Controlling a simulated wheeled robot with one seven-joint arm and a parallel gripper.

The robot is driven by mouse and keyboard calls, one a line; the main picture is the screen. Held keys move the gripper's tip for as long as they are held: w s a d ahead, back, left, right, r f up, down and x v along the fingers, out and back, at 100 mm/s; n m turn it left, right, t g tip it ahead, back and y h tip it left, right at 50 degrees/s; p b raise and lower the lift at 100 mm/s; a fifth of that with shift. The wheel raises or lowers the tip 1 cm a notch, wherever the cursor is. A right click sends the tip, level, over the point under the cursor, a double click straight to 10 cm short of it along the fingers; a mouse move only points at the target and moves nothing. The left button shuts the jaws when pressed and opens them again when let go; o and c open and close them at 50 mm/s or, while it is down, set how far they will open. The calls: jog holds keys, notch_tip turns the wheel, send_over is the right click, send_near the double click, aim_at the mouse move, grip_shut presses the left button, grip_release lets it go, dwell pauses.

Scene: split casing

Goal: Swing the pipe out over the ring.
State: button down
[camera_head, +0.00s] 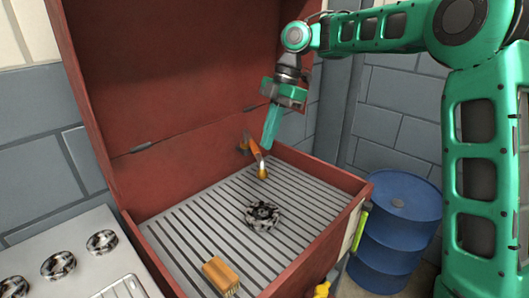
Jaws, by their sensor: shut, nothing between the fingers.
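The pipe (254,150) is a short orange tube with a yellow tip, mounted low near the back wall inside the red casing. It slants forward and down to the right, and its tip is over the rear of the slatted floor, behind the ring. The ring (263,215) is a dark, round, burner-like piece lying flat mid-floor. My green gripper (268,146) points down, shut and empty, just right of the pipe in the picture. Whether its fingertips touch the pipe, I cannot tell.
The red casing (160,180) has its lid raised at the back. A yellow-brown block (220,275) lies at the front of the slatted floor. A white stove top (75,262) stands left, a blue barrel (397,235) right. The floor between pipe and ring is clear.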

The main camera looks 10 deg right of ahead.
jog(key=shift+a+v, duration=0.2)
jog(key=shift+v, duration=1.4)
jog(key=shift+s+r, duration=0.1)
jog(key=s+d+f+m+t+h, duration=0.1)
jog(key=s+d+f+m, duration=0.2)
jog(key=s+d+m, duration=0.55)
jog(key=s+d+f+m+t+h, duration=0.1)
jog(key=s+d+f+m, duration=0.1)
jog(key=s+d+m, duration=0.65)
jog(key=s+d+f+m, duration=0.4)
jog(key=s+d+m, duration=0.2)
jog(key=s+d, duration=0.2)
jog(key=s+d+f+m+h, duration=0.1)
jog(key=s+d+f+m, duration=0.4)
jog(key=s, duration=0.5)
jog(key=d+m, duration=0.2)
jog(key=d, duration=0.1)
jog(key=shift+s, duration=0.2)
